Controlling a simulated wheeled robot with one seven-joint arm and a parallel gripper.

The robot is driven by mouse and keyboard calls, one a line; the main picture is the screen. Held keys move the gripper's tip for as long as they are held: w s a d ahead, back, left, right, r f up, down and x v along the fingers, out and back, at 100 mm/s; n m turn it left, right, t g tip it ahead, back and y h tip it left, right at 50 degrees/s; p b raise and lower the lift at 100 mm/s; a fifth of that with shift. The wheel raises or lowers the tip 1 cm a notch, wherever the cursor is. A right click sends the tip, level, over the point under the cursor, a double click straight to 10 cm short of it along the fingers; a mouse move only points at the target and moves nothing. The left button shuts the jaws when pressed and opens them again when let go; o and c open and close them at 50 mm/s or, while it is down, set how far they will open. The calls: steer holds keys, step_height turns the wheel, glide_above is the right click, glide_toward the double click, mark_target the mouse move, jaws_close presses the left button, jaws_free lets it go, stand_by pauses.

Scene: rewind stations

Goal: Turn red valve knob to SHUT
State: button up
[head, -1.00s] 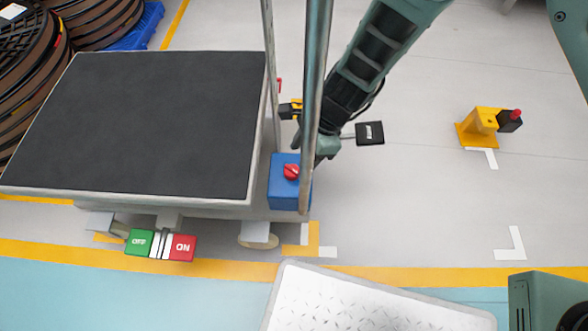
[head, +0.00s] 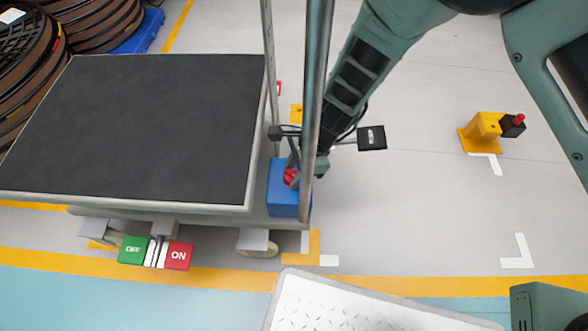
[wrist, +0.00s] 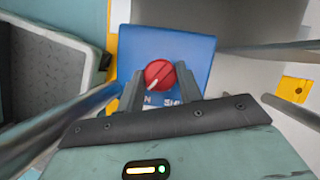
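The red valve knob (head: 289,176) sits on a blue box (head: 283,203) at the cart's right end, by the metal posts. In the wrist view the round red knob (wrist: 159,74) has a white pointer line aimed down and left. Lettering below it is partly covered by my fingers; an "N" and "SH" show. My gripper (wrist: 159,70) is open, with one finger on each side of the knob. Small gaps seem to show, but I cannot tell whether either finger touches it. In the head view a post partly hides my gripper (head: 294,168).
The cart (head: 150,125) has a dark top, with green OFF and red ON pedals (head: 156,252) below. Upright metal posts (head: 316,100) stand close to my arm. A yellow stand with a red button (head: 487,130) is at right. Floor between is clear.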

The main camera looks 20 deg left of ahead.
steer(key=shift+r+p, duration=0.1)
steer(key=shift+p, duration=0.35)
steer(key=n+p, duration=0.2)
steer(key=shift+r+g+p, duration=0.15)
steer(key=shift+g+p, duration=0.2)
steer(key=shift+g, duration=0.05)
steer(key=n+h+p, duration=0.1)
steer(key=n+p, duration=0.1)
steer(key=shift+w+a+n+g, duration=0.1)
steer(key=shift+n+g, duration=0.3)
steer(key=n, duration=0.1)
steer(key=n+h+p, duration=0.1)
steer(key=n, duration=0.2)
steer(key=shift+a+f+h+p, duration=0.15)
steer(key=shift+f+h+p, duration=0.15)
steer(key=shift+h, duration=0.1)
steer(key=shift+a+n+h, duration=0.1)
steer(key=shift+n+h, duration=0.8)
steer(key=shift+n, duration=1.6)
steer(key=o, duration=1)
